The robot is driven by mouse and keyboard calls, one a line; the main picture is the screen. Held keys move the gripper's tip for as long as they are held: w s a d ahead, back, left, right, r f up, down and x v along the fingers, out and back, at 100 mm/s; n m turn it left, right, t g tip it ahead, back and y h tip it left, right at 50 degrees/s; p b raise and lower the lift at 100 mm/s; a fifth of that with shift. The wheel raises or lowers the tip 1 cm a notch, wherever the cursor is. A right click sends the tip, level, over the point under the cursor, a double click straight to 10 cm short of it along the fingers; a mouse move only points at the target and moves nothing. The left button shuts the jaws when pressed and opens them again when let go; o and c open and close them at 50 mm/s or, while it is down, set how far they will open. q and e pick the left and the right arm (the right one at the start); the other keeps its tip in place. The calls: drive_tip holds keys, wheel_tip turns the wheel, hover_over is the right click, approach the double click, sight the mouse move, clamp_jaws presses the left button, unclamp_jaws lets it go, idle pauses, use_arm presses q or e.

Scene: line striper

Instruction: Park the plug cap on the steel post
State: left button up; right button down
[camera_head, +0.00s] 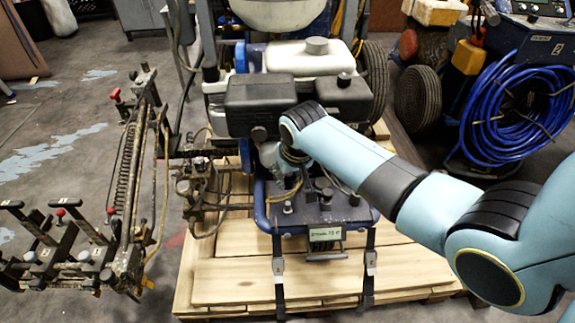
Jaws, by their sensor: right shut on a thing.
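My light-blue right arm comes in from the right and reaches over the engine (310,92) of the line striper. My right gripper (280,172) is at the engine's front, below the black housings, and is largely hidden by its own wrist. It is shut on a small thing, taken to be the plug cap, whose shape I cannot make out. Thin cables hang close by the gripper. I cannot pick out the steel post for sure among the small fittings on the blue deck. My left gripper is not in view.
The machine stands strapped on a wooden pallet (225,283). A rusty frame with levers and a spring (128,180) stands at the left. A blue hose coil (515,112) hangs at the right. A small label plate (326,234) is at the deck's front.

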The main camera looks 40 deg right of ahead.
sight(288, 203)
wheel_tip(288, 203, down, 4)
drive_tip(key=b, duration=0.3)
drive_tip(key=shift+s+r, duration=0.1)
drive_tip(key=shift+r, duration=0.15)
drive_tip(key=shift+f+b, duration=0.95)
drive_tip(key=shift+b, duration=0.15)
drive_tip(key=shift+f+b, duration=0.25)
drive_tip(key=shift+b, duration=0.05)
drive_tip(key=shift+f+b, duration=0.75)
drive_tip(key=shift+f, duration=1)
drive_tip(key=c, duration=0.7)
unclamp_jaws()
